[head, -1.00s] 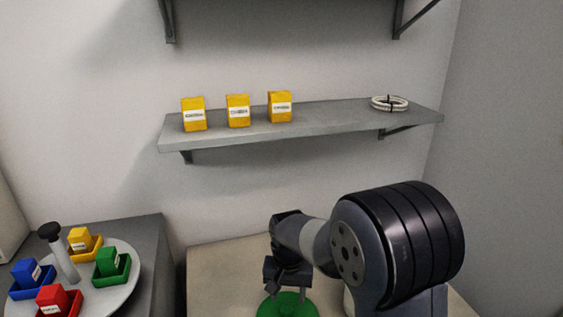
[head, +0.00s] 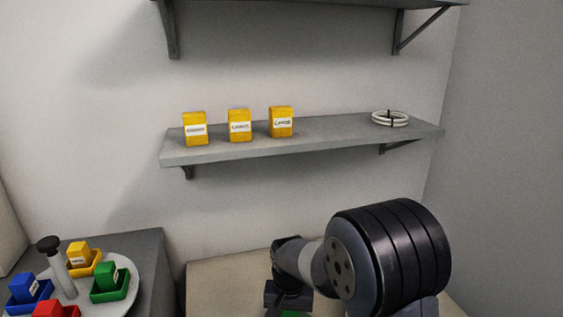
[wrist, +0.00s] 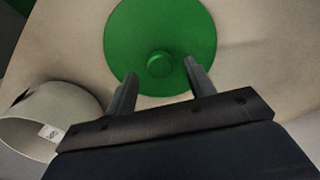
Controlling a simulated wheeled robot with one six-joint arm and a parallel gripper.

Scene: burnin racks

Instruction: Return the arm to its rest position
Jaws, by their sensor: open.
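My arm shows at the lower right of the head view, with my gripper (head: 287,300) low over the beige surface. In the wrist view my gripper (wrist: 160,82) has its two fingers apart with nothing held between them. A green disc with a round knob (wrist: 160,40) lies beyond the fingertips; the knob appears between the fingers but I cannot tell the gap in depth. In the head view only a sliver of the green disc (head: 294,314) shows under my gripper.
A grey shelf (head: 225,152) on the wall holds three yellow boxes (head: 240,126) and a white cable coil (head: 390,118). At lower left, a round tray (head: 128,283) holds coloured blocks in bins.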

